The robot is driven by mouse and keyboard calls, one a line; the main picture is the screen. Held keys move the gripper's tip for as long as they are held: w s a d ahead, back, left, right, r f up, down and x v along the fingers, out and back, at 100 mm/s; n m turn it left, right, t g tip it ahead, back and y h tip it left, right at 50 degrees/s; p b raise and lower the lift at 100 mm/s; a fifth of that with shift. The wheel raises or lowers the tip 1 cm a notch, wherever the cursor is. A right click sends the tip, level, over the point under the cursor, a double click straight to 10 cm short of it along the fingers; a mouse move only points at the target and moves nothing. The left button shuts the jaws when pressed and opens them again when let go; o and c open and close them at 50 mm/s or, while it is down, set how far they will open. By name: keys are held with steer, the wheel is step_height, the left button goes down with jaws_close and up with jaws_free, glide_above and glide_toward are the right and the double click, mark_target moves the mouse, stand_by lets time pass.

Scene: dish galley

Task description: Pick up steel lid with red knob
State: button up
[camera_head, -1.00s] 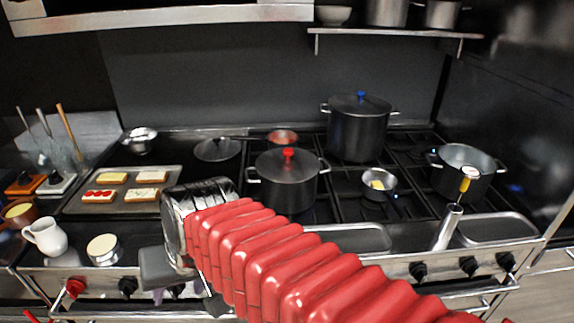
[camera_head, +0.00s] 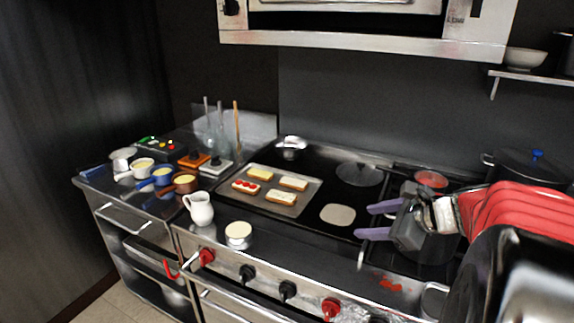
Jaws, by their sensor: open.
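My gripper (camera_head: 372,220) reaches in from the right, its two purple fingers apart and pointing left over the stove, with nothing between them. The steel lid with the red knob cannot be made out now; my gripper and arm cover the area of its pot. A dark rounded shape below my gripper may be part of that pot, but I cannot tell. A flat round lid (camera_head: 360,174) without a visible red knob lies on the back of the stove.
A tray (camera_head: 313,187) of bread slices, a white jug (camera_head: 200,208) and a small cream-topped round dish (camera_head: 238,234) stand to the left. A pale flat disc (camera_head: 337,214) lies left of my fingers. A blue-knobbed pot (camera_head: 530,168) stands behind my arm. A hood (camera_head: 360,42) hangs above.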

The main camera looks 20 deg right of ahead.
steer(key=s+d+m+t+h, duration=0.1)
steer(key=s+d+m+h, duration=0.1)
steer(key=d, duration=0.5)
steer(key=s+d+r+m+t+h, duration=0.1)
steer(key=s+d+m+h, duration=0.1)
steer(key=d+m, duration=0.3)
steer(key=s+d+r+m+t+h, duration=0.1)
steer(key=d+m, duration=0.3)
steer(key=d, duration=0.6)
steer(key=shift+s+d+h, duration=0.1)
steer(key=shift+s+h, duration=0.4)
steer(key=shift+s, duration=0.35)
steer(key=shift+x, duration=4.3)
steer(key=shift+w+r, duration=0.1)
steer(key=shift+w, duration=0.05)
steer(key=shift+x, duration=2.55)
